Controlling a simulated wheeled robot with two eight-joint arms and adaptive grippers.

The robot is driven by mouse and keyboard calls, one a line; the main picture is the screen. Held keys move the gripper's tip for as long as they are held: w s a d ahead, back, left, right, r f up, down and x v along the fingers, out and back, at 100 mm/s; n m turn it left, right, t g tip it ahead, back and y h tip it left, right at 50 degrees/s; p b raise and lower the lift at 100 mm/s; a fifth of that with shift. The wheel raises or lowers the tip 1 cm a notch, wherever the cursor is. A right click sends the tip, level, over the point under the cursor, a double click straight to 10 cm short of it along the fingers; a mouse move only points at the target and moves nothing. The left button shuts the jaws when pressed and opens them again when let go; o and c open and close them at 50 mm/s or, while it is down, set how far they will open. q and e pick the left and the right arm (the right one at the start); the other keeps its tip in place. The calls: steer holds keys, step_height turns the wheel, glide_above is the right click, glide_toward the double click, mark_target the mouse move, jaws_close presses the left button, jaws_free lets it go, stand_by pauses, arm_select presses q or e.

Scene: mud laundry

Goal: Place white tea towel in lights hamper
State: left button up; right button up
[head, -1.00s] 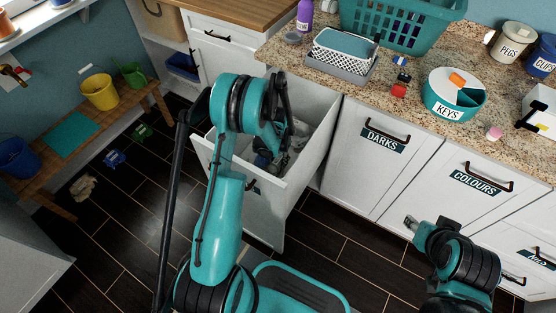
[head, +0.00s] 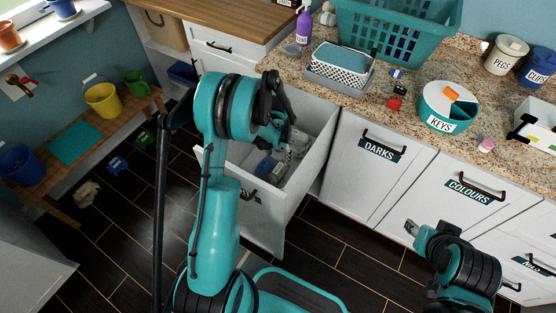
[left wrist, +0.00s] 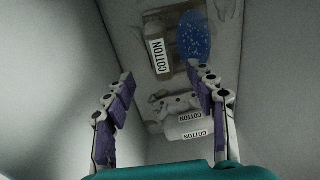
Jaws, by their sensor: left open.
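The open white pull-out hamper (head: 312,165) stands left of the DARKS front; its own label is mostly hidden by my left arm. My left gripper (head: 283,135) is over its opening, partly hidden by its wrist. In the left wrist view my left gripper (left wrist: 162,100) has its fingers wide apart with nothing held between them. Below them in the hamper lie a white item with a COTTON label (left wrist: 190,128), a brown-and-white COTTON-labelled item (left wrist: 158,48) and a blue speckled item (left wrist: 194,36). I cannot tell which is the white tea towel. My right gripper (head: 411,228) is by the COLOURS front.
The DARKS front (head: 362,175) and COLOURS front (head: 462,205) are shut. The counter above holds a teal basket (head: 400,35), a patterned box (head: 343,65) and a KEYS tub (head: 447,108). A bench with buckets (head: 102,98) stands left. Dark floor lies between.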

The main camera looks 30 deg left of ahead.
arm_select(q)
steer(key=s+d+r+t, duration=0.2)
steer(key=s+d+r, duration=0.1)
steer(key=r, duration=0.6)
steer(key=s+d+r+t, duration=0.1)
steer(key=s+d+r, duration=0.2)
steer(key=r, duration=0.6)
steer(key=s+d+r+t, duration=0.2)
steer(key=s+r, duration=0.1)
steer(key=s, duration=0.3)
steer(key=s+d+r+t, duration=0.2)
steer(key=s+d+r, duration=0.1)
steer(key=s, duration=0.3)
steer(key=shift+s+n, duration=0.3)
steer(key=shift+n, duration=0.1)
